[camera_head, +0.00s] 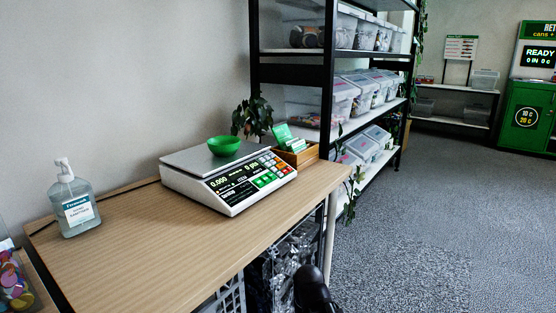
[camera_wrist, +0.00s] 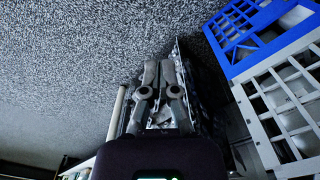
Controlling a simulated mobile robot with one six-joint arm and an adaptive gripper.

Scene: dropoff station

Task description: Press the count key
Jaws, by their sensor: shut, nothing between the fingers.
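A white counting scale (camera_head: 205,190) stands on the wooden table, with a green bowl (camera_head: 224,146) on its metal plate. Its sloped front panel has a dark display (camera_head: 232,178) that seems to read 0.000 and 0 pcs. A keypad (camera_head: 268,170) with green, orange, red and pale keys is on the right of the panel. The key labels are too small to read, so I cannot tell which is the count key. My gripper (camera_wrist: 160,64) shows in the wrist view, shut and empty, away from the scale, which that view does not show.
A wooden table (camera_head: 110,245) carries a sanitizer bottle (camera_head: 74,200) at the left and a wooden card box (camera_head: 297,152) right of the scale. Shelves with clear bins (camera_head: 345,95) stand behind. Blue (camera_wrist: 245,32) and white crates (camera_wrist: 285,105) show at the wrist view's right. Floor at right is open.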

